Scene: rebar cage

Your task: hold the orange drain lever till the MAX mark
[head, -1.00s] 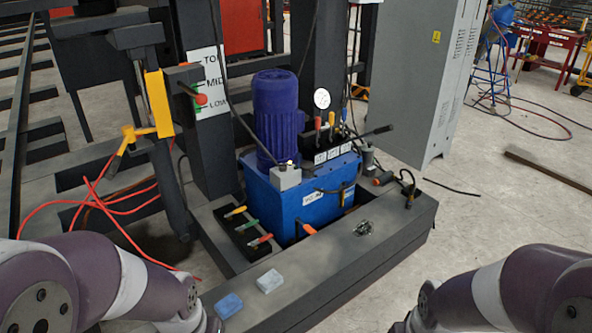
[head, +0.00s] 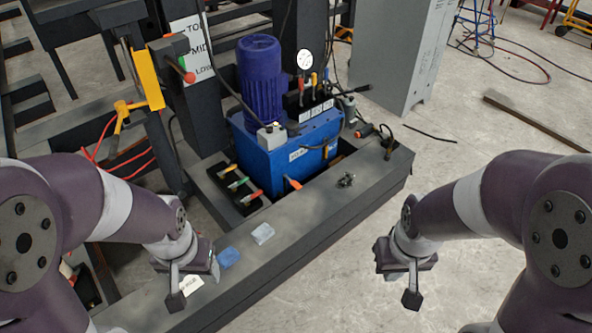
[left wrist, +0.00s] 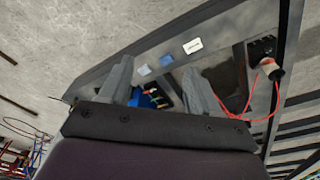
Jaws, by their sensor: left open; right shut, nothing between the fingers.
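The orange drain lever (head: 292,183) sticks out low on the front of the blue tank (head: 285,150) in the head view. A small white label (head: 298,155) is on the tank above it; I cannot read a MAX mark. My left gripper (head: 182,292) is open and empty over the near left part of the dark base, well short of the lever. In the left wrist view its two fingers (left wrist: 158,92) are spread, with part of the blue tank (left wrist: 142,99) between them. My right gripper (head: 410,292) is shut and empty over the floor at the right.
A pale block (head: 263,233), a blue block (head: 229,257) and a white card (head: 192,286) lie on the base rim.

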